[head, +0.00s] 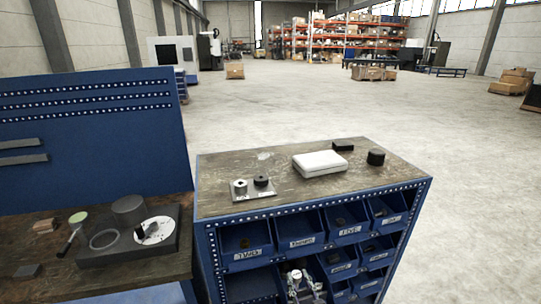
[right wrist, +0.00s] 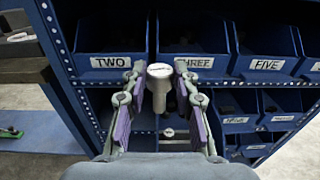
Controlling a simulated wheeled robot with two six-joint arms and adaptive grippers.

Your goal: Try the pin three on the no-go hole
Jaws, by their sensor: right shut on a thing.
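My right gripper (head: 298,277) is low in front of the bins at the cabinet's front. In the right wrist view its fingers are closed around a grey pin (right wrist: 159,88) with a wider, pale round head; the mark on the head is too small to read. The bin labelled THREE (right wrist: 198,61) is just beyond the pin. A small metal plate (head: 270,193) lies on the cabinet top at the left. It carries a silver bushing (head: 240,187) and a black bushing (head: 261,181); its markings are too small to read. My left gripper is out of view.
A white case (head: 320,163), a black block (head: 343,145) and a black cylinder (head: 376,157) stand on the cabinet top (head: 225,171). The bins TWO (right wrist: 112,62) and FIVE (right wrist: 267,64) flank THREE. A workbench (head: 100,286) with a dark fixture (head: 110,254) is at left.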

